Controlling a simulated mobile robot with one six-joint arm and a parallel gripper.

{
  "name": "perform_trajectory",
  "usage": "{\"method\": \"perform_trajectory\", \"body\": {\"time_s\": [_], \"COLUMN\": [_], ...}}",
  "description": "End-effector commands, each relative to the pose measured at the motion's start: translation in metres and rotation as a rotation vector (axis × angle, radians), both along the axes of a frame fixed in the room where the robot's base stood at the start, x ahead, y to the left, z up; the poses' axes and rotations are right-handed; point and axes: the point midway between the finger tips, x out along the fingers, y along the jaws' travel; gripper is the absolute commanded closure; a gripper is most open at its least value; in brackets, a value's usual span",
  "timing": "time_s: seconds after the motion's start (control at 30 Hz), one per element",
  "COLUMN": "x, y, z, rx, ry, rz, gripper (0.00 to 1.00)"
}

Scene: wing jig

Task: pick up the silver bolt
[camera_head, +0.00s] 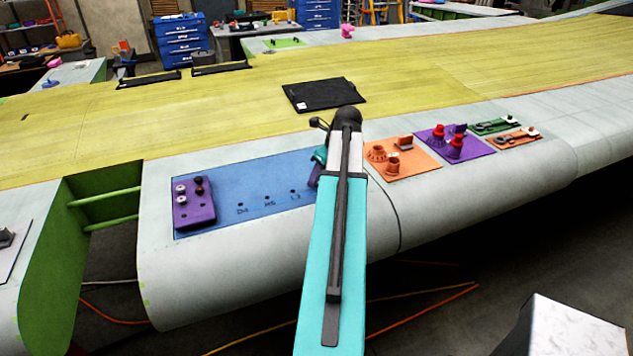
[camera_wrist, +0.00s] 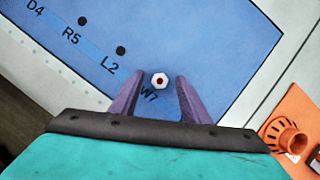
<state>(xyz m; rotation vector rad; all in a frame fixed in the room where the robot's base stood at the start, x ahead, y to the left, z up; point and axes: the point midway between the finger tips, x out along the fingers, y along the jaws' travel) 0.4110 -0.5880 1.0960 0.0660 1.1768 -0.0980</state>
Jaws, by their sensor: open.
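A silver hex-headed bolt (camera_wrist: 160,79) with a dark reddish centre stands on the blue board (camera_wrist: 225,45), by the W7 label in the wrist view. My gripper (camera_wrist: 160,86) is open. Its two purple fingers point toward the bolt, with their tips on either side of it in the picture. I cannot tell the height of the fingers over the board or whether they touch the bolt. In the head view my arm hides this bolt and most of the gripper. The blue board (camera_head: 262,176) shows left of the arm.
A purple block (camera_head: 193,214) with light and dark bolt heads sits at the board's left end. Orange (camera_head: 420,167) and purple (camera_head: 478,146) mats with fittings lie right of my arm. A black panel (camera_head: 322,95) lies on the yellow wing surface. An open bay (camera_head: 100,205) is at left.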

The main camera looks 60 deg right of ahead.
Motion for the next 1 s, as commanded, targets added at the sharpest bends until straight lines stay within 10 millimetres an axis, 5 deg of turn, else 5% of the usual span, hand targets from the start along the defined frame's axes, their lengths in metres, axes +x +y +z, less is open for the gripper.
{"method": "perform_trajectory", "body": {"time_s": [0.73, 1.0], "x": [0.003, 0.0029], "y": [-0.0007, -0.0008], "z": [-0.0086, -0.0085], "rx": [-0.001, -0.001], "ry": [0.0, 0.0], "rz": [-0.001, -0.001], "gripper": [0.58, 1.0]}}
